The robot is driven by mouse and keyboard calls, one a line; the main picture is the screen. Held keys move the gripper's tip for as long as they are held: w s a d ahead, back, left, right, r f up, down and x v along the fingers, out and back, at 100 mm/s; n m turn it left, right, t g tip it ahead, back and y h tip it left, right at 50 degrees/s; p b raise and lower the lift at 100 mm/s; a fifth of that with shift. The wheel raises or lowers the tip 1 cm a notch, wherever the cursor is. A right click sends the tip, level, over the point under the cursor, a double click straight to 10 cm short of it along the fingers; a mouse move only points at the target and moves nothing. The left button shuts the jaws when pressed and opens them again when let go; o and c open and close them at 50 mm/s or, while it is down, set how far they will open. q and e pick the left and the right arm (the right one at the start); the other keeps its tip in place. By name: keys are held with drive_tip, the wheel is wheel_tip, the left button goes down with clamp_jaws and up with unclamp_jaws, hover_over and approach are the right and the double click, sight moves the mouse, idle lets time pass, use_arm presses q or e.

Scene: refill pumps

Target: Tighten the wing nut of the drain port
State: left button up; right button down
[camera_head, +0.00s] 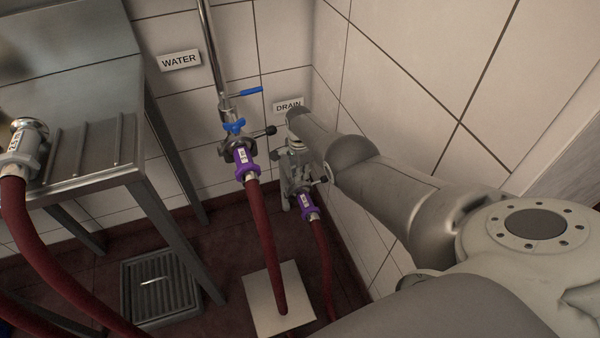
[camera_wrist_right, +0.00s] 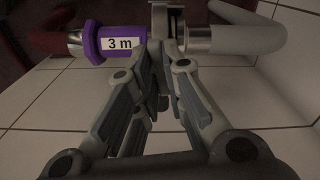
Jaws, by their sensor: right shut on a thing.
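The drain port, under the DRAIN sign (camera_head: 288,106), carries a metal clamp (camera_wrist_right: 165,8) beside a hose end with a purple collar (camera_head: 305,205). In the right wrist view this purple collar (camera_wrist_right: 112,43) reads "3 m" and lies left of the clamp, with a metal pipe (camera_wrist_right: 200,38) on the right. My right gripper (camera_head: 290,185) is at the drain port. In the wrist view its fingers (camera_wrist_right: 165,48) come together at the clamp, shut on the wing nut, which they mostly hide. My left gripper is not in view.
The water port, with a blue handle (camera_head: 250,91) and a purple-collared hose (camera_head: 246,160), stands just left of the drain port. Tiled walls close in behind and to the right. A steel table (camera_head: 90,140) stands left, and a floor grate (camera_head: 158,288) lies below.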

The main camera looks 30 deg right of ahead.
drive_tip(key=c, duration=1.5)
unclamp_jaws()
